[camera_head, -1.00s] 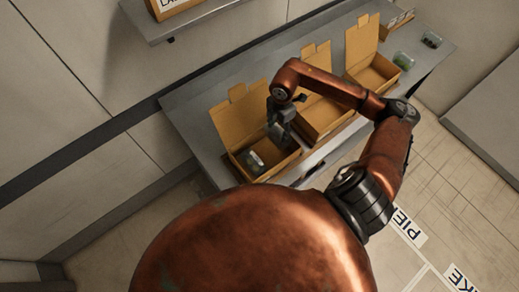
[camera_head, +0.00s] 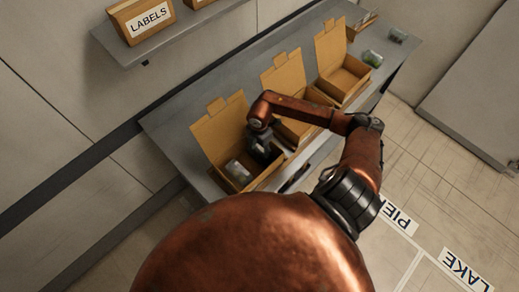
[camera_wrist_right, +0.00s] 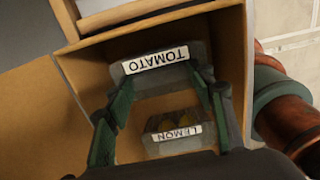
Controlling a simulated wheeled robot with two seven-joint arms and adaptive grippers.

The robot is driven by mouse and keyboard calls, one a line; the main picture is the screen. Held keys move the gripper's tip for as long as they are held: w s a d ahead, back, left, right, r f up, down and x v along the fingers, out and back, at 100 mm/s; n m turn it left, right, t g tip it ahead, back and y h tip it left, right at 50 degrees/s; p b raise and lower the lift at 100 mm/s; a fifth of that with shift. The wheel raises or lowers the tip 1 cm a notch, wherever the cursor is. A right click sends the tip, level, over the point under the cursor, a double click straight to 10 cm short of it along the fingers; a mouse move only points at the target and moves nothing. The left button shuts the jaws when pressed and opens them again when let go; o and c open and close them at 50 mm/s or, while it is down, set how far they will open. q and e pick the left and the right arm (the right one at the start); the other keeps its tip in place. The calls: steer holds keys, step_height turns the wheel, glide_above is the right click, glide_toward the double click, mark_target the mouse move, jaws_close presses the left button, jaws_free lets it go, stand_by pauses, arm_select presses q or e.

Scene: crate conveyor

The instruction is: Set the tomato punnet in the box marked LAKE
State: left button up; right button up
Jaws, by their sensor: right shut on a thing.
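In the right wrist view the tomato punnet (camera_wrist_right: 157,66), grey with a white TOMATO label upside down, sits between the fingers of my right gripper (camera_wrist_right: 163,84), which is shut on it. The punnet is within the walls of an open cardboard box (camera_wrist_right: 235,40); whether it touches the box floor I cannot tell. A lemon punnet (camera_wrist_right: 172,134) lies in the same box. In the head view my right gripper (camera_head: 263,150) reaches into the nearest cardboard box (camera_head: 220,130), beside a punnet (camera_head: 238,171). No marking on the box is readable. My left gripper is out of view.
More open cardboard boxes (camera_head: 285,78) (camera_head: 332,45) stand along the grey table (camera_head: 170,135). A LAKE sign (camera_head: 466,270) is on the floor. A LABELS box (camera_head: 143,20) is on a shelf.

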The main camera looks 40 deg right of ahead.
mark_target(259, 151)
steer(key=shift+f, duration=0.2)
steer(key=o, duration=1.5)
steer(key=shift+o, duration=1.4)
steer(key=shift+r, duration=0.25)
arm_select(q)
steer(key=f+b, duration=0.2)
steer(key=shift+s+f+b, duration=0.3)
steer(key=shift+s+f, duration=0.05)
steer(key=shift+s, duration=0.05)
arm_select(e)
step_height(259, 151, up, 12)
